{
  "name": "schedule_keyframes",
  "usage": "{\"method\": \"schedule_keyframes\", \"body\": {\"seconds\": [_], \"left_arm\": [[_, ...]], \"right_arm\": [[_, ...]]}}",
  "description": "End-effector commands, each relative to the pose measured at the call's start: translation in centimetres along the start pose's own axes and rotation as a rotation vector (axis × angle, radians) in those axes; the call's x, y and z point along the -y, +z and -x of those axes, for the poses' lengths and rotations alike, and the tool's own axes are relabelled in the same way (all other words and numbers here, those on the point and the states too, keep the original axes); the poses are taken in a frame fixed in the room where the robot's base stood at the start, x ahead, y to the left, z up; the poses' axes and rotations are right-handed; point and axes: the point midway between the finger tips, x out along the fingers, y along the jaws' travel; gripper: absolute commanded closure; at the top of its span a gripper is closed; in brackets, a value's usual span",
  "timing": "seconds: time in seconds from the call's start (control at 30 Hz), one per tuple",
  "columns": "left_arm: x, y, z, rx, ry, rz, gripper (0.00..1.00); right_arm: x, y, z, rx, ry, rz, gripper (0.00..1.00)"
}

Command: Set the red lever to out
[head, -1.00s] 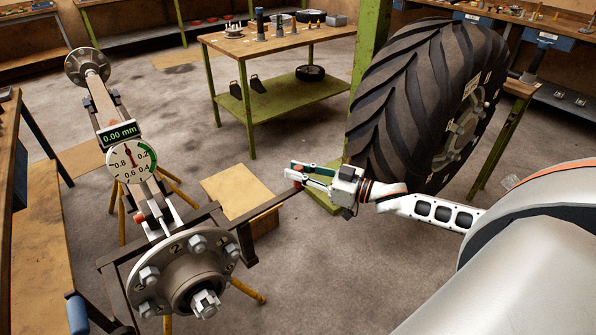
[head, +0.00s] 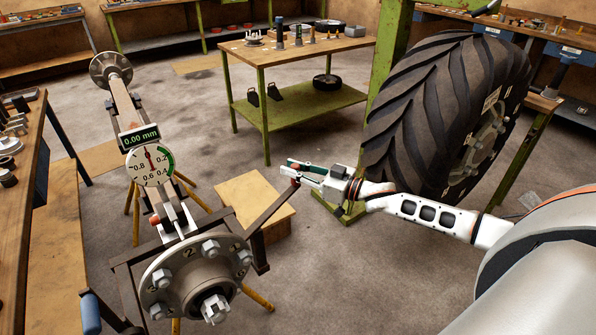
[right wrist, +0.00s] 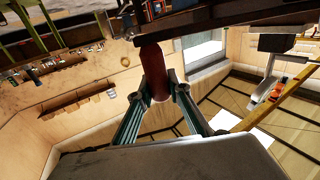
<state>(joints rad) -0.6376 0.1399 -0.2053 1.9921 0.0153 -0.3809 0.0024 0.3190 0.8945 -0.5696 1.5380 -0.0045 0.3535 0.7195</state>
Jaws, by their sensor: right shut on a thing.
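The lever is a dark flat bar (head: 272,210) that rises to the right from beside the flanged hub (head: 196,278) in the head view. Its red handle (head: 295,183) sits at the bar's upper end. My right gripper (head: 298,173) is shut on this handle, with the fingers pointing left. In the right wrist view the dark red handle (right wrist: 154,72) stands between the two fingers of my right gripper (right wrist: 158,92). The fingers hide part of the handle in the head view. I can read no lever position marking. My left gripper is not in view.
A dial gauge (head: 150,165) with a 0.00 mm display stands on the axle. A large tyre (head: 440,115) is close behind my right arm. A green table (head: 300,50) stands at the back, and a wooden box (head: 252,200) lies on the floor behind the lever.

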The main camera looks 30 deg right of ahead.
Motion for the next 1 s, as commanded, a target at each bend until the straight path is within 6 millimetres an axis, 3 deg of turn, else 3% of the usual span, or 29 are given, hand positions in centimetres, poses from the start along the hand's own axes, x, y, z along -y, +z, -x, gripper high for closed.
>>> {"method": "schedule_keyframes", "body": {"seconds": [0.17, 0.2, 0.27, 0.67, 1.0], "left_arm": [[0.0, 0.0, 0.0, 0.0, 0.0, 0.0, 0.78], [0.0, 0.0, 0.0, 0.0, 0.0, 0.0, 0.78], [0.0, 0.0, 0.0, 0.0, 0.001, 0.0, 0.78], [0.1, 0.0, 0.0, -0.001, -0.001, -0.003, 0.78], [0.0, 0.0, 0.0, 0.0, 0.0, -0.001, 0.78]], "right_arm": [[0.0, -0.1, 0.0, -0.001, 0.0, -0.001, 1.0], [0.0, -0.1, 0.0, -0.001, 0.0, -0.001, 0.77], [0.0, -0.1, 0.0, -0.001, 0.0, -0.001, 0.64], [0.0, 0.1, 0.3, 0.001, 0.0, 0.0, 0.64], [0.1, 0.2, 4.8, 0.004, 0.0, -0.002, 0.64]]}}
